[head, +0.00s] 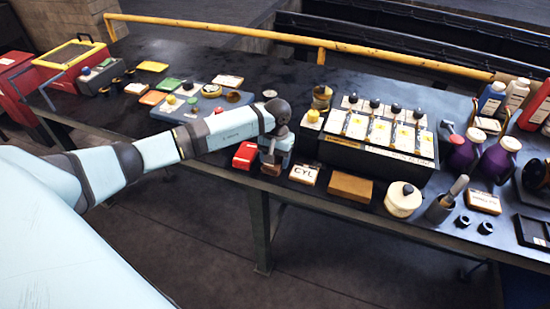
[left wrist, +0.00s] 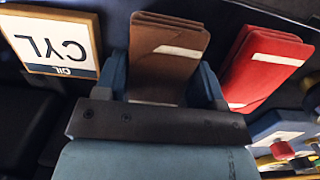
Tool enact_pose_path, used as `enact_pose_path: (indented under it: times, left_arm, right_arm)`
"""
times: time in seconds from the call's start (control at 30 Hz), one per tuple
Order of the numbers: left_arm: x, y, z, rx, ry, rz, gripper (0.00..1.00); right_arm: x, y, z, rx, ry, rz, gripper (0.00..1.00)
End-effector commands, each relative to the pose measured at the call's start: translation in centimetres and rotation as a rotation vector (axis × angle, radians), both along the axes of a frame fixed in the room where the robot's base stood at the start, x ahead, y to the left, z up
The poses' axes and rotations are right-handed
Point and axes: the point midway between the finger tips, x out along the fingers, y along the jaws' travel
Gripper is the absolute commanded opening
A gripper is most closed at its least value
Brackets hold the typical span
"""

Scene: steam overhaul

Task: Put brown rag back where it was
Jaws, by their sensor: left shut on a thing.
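The brown rag (left wrist: 168,50) is folded, with a pale label strip, and sits between the two blue fingers of my left gripper (left wrist: 162,78) in the left wrist view. In the head view my left gripper (head: 271,160) points down at the table's front edge, and only a small part of the brown rag (head: 270,170) shows below it. I cannot tell whether the rag touches the table. A folded red rag (head: 245,155) lies just left of the gripper; it also shows in the left wrist view (left wrist: 268,65). My right gripper is out of view.
A blue-grey tray of parts (head: 188,106) lies to the left. The dark table (head: 110,120) has some bare front edge at left.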

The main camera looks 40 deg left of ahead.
Motion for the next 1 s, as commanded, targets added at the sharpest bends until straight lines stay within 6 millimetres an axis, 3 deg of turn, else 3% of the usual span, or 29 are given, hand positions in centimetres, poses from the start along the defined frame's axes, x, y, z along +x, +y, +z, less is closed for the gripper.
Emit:
enact_pose_path:
  times: [0.17,0.2,0.3,0.7,1.0]
  left_arm:
    - [0.0,0.0,-0.5,0.001,-0.001,0.000,0.40]
    - [0.0,0.0,-0.4,0.000,0.000,0.000,0.70]
    - [0.0,0.0,-0.3,0.000,0.000,0.000,0.89]
    - [0.1,0.0,0.5,0.000,-0.001,0.000,0.89]
    - [0.8,0.3,6.7,0.002,-0.004,-0.001,0.89]
  right_arm:
    - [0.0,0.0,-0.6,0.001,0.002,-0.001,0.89]
    - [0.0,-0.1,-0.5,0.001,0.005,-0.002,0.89]
    - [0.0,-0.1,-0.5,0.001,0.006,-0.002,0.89]
    - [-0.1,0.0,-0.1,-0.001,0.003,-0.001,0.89]
    - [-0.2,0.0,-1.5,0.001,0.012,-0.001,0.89]
